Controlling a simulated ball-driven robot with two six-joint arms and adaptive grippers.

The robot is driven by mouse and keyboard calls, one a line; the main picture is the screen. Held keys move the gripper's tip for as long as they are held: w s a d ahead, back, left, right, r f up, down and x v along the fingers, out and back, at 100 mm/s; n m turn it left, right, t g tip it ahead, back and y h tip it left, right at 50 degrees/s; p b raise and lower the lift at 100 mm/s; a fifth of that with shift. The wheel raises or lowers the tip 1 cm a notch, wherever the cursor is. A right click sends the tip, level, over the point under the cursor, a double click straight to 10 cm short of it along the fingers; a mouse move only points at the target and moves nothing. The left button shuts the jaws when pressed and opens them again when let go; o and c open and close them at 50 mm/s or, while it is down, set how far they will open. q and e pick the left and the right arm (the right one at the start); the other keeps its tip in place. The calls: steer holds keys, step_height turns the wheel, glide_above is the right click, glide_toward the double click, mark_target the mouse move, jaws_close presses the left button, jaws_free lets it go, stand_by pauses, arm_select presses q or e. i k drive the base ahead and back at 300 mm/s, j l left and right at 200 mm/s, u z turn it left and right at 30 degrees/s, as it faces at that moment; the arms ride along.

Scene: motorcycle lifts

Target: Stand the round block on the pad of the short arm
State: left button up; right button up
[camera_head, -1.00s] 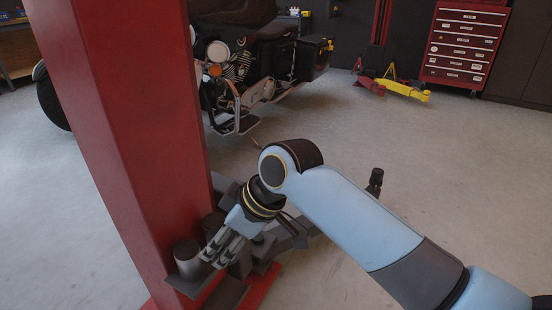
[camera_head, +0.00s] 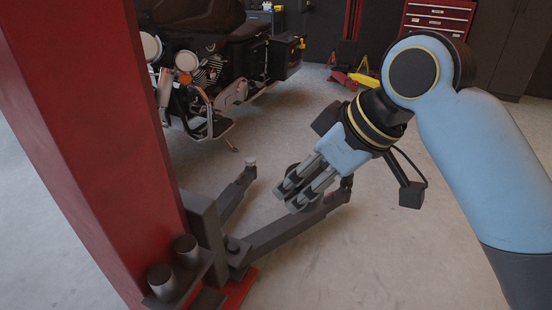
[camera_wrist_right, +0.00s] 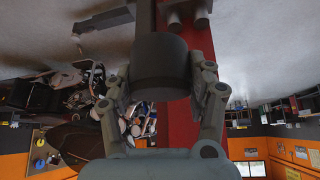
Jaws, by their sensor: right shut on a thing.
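My right gripper (camera_head: 287,196) is shut on a dark round block (camera_wrist_right: 160,62), which sits between its fingers in the right wrist view. In the head view the fingers largely hide the block; only a dark edge (camera_head: 291,171) shows behind them. The gripper is in the air in front of the lift's arms. The shorter-looking arm (camera_head: 231,196) reaches back from the red post, with its pad (camera_head: 250,163) at the far end, left of the gripper and apart from it. My left gripper is not in view.
The red post (camera_head: 85,130) fills the left side. Two round blocks, one nearer (camera_head: 162,281) and one behind (camera_head: 186,250), stand on a shelf at its side. A longer arm (camera_head: 285,232) extends right, below my gripper. A motorcycle (camera_head: 205,80) stands behind. Floor at right is clear.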

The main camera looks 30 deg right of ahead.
mark_target(250, 160)
steer(key=i+l+z, duration=0.2)
steer(key=l+z, duration=0.2)
steer(key=l, duration=0.15)
steer(key=i+l+z, duration=0.25)
steer(key=l+z, duration=0.15)
steer(key=l, duration=0.15)
steer(key=i+l+z, duration=1.05)
steer(key=i, duration=0.55)
steer(key=i+l+z, duration=0.25)
steer(key=i, duration=0.6)
steer(key=i+j+u, duration=0.2)
steer(key=i+u, duration=0.7)
steer(key=i+l+u, duration=0.15)
steer(key=i+u, duration=0.25)
steer(key=i, duration=0.25)
steer(key=i+l+u, duration=0.3)
steer(key=i+u, duration=0.15)
steer(key=i+j+u, duration=0.1)
steer(key=u, duration=0.4)
steer(key=i+u, duration=0.3)
steer(key=u, duration=0.2)
steer(key=i+l+u, duration=0.15)
steer(key=u, duration=0.3)
steer(key=i+l+u, duration=0.15)
steer(key=u, duration=0.35)
steer(key=i+l+u, duration=0.25)
steer(key=u, duration=0.25)
